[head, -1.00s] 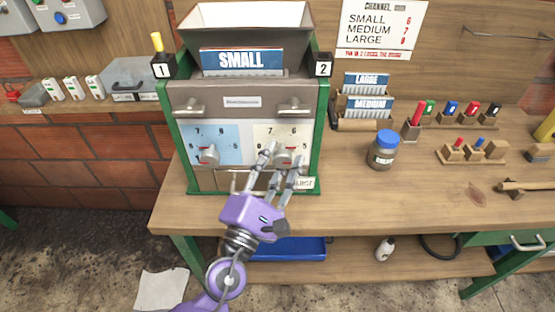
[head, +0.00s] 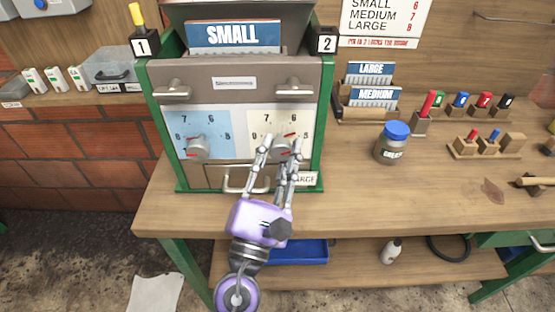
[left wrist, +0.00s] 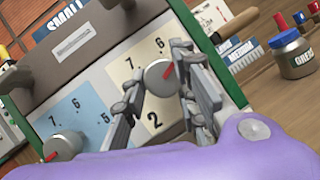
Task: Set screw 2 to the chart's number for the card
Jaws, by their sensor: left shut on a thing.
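The machine's right cream dial (head: 255,123) carries the screw 2 knob (head: 286,150), under the black "2" tag (head: 327,42). My left gripper (head: 281,143) is shut on this grey knob, with fingers on both sides. In the left wrist view the knob (left wrist: 158,80) sits between the fingers; its red mark points up and right, beside the 6. The exact number it indicates is unclear. The SMALL card (head: 233,35) stands in the machine's top slot. The wall chart (head: 385,18) reads SMALL 6, MEDIUM 7, LARGE 8. My right gripper is out of view.
The left blue dial (head: 215,118) has its own knob (head: 197,148). LARGE (head: 371,69) and MEDIUM (head: 376,94) cards stand in a rack. A blue-lidded jar (head: 391,145) and colored markers are to the right. A drawer handle (head: 240,181) and a partly hidden label lie below the dials.

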